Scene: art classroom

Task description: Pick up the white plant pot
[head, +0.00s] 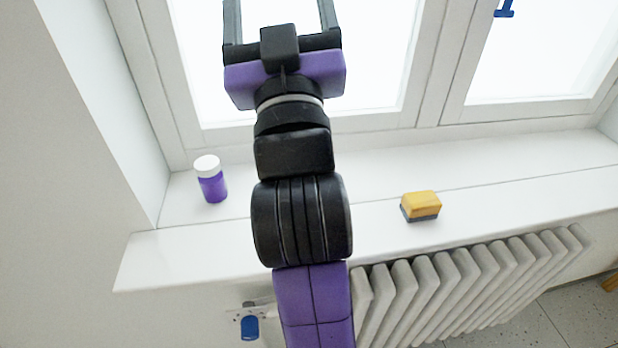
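No white plant pot shows in the head view; my arm covers the middle of the picture, so I cannot tell whether anything stands behind it. My gripper (280,14) is at the top of the picture, in front of the window. Its two fingers stand wide apart, with nothing seen between them. The fingertips are cut off by the top edge.
A purple jar with a white lid (211,180) stands on the white windowsill (500,190), left of my arm. A yellow and grey sponge (420,206) lies right of it. A radiator (470,285) is below. The sill's right part is clear.

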